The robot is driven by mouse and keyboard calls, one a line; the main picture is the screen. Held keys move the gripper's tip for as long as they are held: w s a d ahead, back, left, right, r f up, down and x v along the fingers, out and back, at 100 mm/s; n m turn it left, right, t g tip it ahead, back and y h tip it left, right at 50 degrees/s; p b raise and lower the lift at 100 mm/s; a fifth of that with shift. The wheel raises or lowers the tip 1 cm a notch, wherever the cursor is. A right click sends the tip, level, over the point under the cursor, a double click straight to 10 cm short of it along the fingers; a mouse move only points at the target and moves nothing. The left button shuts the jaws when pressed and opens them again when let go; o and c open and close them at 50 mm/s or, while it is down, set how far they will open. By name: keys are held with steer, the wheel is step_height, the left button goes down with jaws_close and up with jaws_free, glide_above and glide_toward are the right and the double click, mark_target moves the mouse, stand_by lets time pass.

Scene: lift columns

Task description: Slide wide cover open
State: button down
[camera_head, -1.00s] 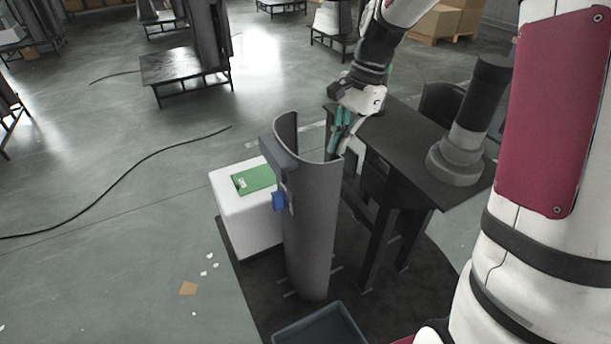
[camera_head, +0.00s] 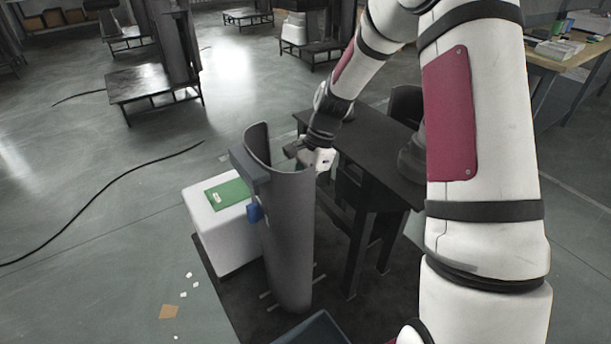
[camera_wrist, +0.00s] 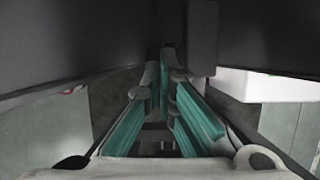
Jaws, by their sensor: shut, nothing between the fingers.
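The wide cover (camera_head: 289,230) is a tall grey curved shell standing upright on a dark base, open at the top. A dark block and a blue piece (camera_head: 254,212) sit on its left edge. My gripper (camera_head: 319,160) is at the cover's upper right rim in the head view; its fingers are hidden behind the shell there. In the wrist view the teal fingers of my gripper (camera_wrist: 168,75) are shut, with nothing seen between them. Dark surfaces close to the fingers fill the top of that view; whether they touch cannot be told.
A white box (camera_head: 222,238) with a green panel (camera_head: 228,194) stands left of the cover. A dark table (camera_head: 372,147) stands behind it to the right. A dark bin (camera_head: 315,330) is at the front. Open floor with a black cable (camera_head: 95,212) lies left.

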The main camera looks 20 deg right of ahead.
mark_target(280, 202)
steer(key=shift+s+a+f, duration=0.1)
steer(key=shift+s+a, duration=0.1)
steer(key=shift+a, duration=0.85)
steer(key=shift+s+a+f, duration=0.1)
steer(key=shift+s+a, duration=0.1)
steer(key=shift+a, duration=0.8)
steer(key=shift+s+a+p, duration=0.15)
steer(key=shift+a+p, duration=0.15)
steer(key=shift+a, duration=0.45)
